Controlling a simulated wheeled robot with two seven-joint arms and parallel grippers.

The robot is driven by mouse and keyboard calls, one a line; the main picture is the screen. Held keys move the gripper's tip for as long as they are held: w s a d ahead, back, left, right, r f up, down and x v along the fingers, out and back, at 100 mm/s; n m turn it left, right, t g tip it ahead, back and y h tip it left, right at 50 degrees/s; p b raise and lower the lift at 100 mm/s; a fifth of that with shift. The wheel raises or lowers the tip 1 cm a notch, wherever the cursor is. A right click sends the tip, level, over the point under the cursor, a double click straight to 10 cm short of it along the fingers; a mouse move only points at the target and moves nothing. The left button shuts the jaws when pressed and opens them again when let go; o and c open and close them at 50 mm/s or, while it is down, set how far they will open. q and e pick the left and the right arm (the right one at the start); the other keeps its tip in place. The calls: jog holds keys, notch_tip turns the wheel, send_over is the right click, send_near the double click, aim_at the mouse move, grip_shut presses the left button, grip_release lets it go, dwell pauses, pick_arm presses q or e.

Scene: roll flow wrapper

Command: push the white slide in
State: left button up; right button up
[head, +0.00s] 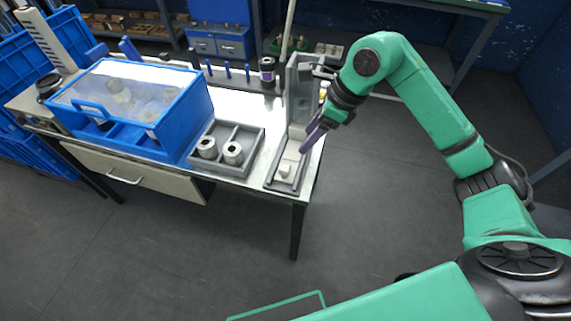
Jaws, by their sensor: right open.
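The white slide (285,169) sits in a grey tray-like base (281,186) at the right end of the table, in front of a tall grey upright fixture (298,95). My right gripper (311,143) reaches in from the right, pointing down and left. Its fingertips are just above and to the right of the slide. It looks empty. Whether a fingertip touches the slide is too small to tell. My left gripper is out of the picture.
A grey divided tray (244,130) with two white rolls (233,153) stands left of the base. A blue bin with a clear lid (135,98) fills the table's left part. A dark bottle (267,72) stands at the back. The floor in front is clear.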

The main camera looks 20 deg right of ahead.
aim_at(285, 167)
jog(key=p+x, duration=0.1)
jog(key=x, duration=1.3)
jog(key=shift+d+f+p, duration=0.15)
jog(key=shift+f+p, duration=0.15)
jog(key=shift+c, duration=0.3)
grip_shut()
